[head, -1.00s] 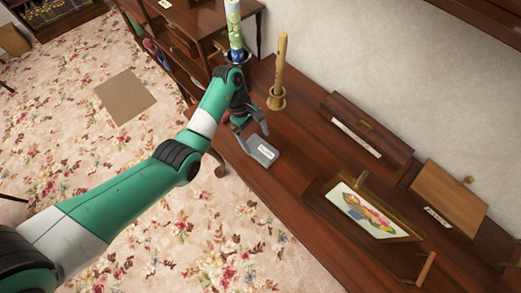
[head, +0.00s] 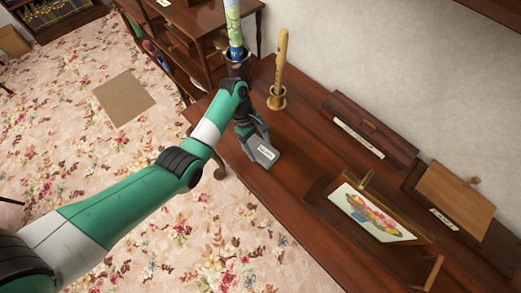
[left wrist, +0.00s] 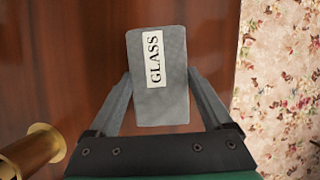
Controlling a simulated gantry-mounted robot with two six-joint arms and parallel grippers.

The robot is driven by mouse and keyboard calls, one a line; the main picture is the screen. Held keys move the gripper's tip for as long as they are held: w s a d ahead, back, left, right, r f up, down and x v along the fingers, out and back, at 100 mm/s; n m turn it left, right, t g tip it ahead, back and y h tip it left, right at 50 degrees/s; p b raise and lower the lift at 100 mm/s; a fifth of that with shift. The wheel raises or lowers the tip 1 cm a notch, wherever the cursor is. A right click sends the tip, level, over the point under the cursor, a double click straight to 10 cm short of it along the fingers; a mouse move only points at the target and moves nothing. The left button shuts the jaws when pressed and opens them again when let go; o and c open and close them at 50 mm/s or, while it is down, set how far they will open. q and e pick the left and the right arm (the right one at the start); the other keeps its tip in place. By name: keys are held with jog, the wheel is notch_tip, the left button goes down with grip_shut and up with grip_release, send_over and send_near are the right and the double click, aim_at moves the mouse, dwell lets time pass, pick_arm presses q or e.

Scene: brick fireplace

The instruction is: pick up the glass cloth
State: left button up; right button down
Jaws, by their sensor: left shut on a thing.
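The glass cloth (head: 262,152) is a flat grey rectangle with a white label at the near left edge of the dark wooden table. In the left wrist view, the cloth (left wrist: 160,100) shows the word GLASS on its label and sits between the two fingers. My left gripper (head: 258,140) comes down onto the cloth and is shut on it; in the left wrist view the gripper (left wrist: 160,98) has a finger against each side. I cannot tell whether the cloth is off the table. My right gripper is not in view.
A brass holder with a wooden stick (head: 278,98) stands just behind the cloth; a dark cup with a painted roll (head: 236,55) is farther back. A framed fruit picture (head: 370,213) and wooden boxes lie to the right. Flowered carpet (head: 180,240) lies below the table's left edge.

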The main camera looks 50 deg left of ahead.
aim_at(264, 152)
pick_arm(q)
jog(key=shift+r+p, duration=0.4)
jog(key=shift+r, duration=0.2)
notch_tip(264, 152, up, 3)
jog(key=shift+f+p, duration=0.1)
jog(key=shift+p, duration=0.8)
jog(key=s+d+r+p, duration=0.9)
jog(key=s+p, duration=0.1)
jog(key=p, duration=0.3)
jog(key=shift+s+d, duration=0.2)
jog(key=shift+s, duration=0.05)
